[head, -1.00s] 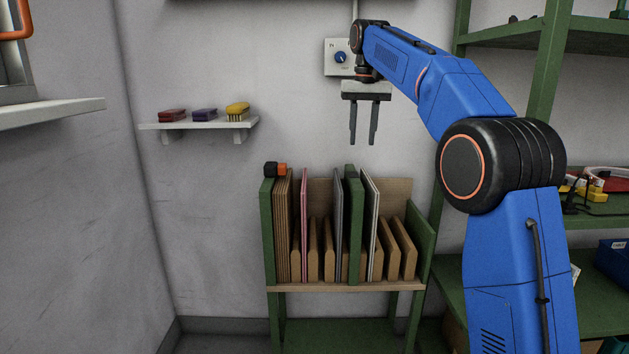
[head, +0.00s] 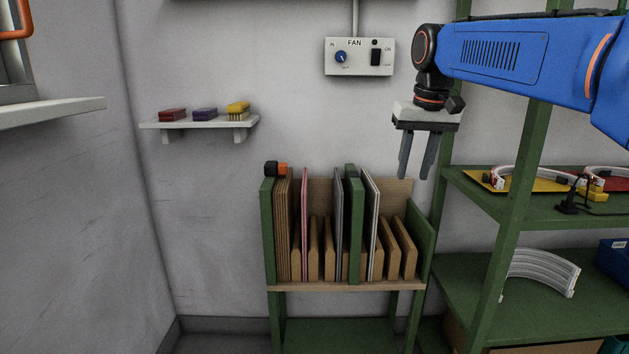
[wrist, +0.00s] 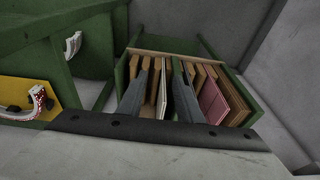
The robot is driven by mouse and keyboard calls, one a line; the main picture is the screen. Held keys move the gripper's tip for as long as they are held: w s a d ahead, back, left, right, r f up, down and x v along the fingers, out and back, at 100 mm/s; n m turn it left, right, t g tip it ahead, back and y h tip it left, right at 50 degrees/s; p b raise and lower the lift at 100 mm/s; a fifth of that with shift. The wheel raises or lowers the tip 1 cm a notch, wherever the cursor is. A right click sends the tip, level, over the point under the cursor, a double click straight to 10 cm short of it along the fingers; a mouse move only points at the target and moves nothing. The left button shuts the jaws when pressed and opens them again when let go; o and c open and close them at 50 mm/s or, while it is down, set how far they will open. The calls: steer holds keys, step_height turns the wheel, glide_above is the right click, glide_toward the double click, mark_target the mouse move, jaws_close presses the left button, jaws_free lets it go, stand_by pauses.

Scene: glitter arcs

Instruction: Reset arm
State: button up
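My gripper (head: 417,158) hangs from my blue arm, pointing down, in the upper right of the head view. It is in the air above and in front of the right end of the rack, near the green shelving. Its two grey fingers are apart with nothing between them. In the wrist view the fingers (wrist: 158,90) show spread apart over the rack, with the rack's panels visible beyond and between them.
A green-sided rack (head: 268,235) holds several upright panels. A fan control box (head: 333,64) is on the wall behind. A small wall shelf (head: 190,125) carries three brushes or blocks. Green shelving (head: 480,210) with curved parts stands at right. The space left of my gripper is clear.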

steer(key=s+d+f+t, duration=0.1)
steer(key=s+d+f, duration=0.2)
steer(key=s+f, duration=1)
steer(key=s+d+f+t, duration=0.1)
steer(key=s+d+f, duration=0.2)
steer(key=s+f, duration=1)
steer(key=s, duration=0.3)
steer(key=shift+s+d+f, duration=0.2)
steer(key=shift+s+d, duration=0.05)
stand_by(0.5)
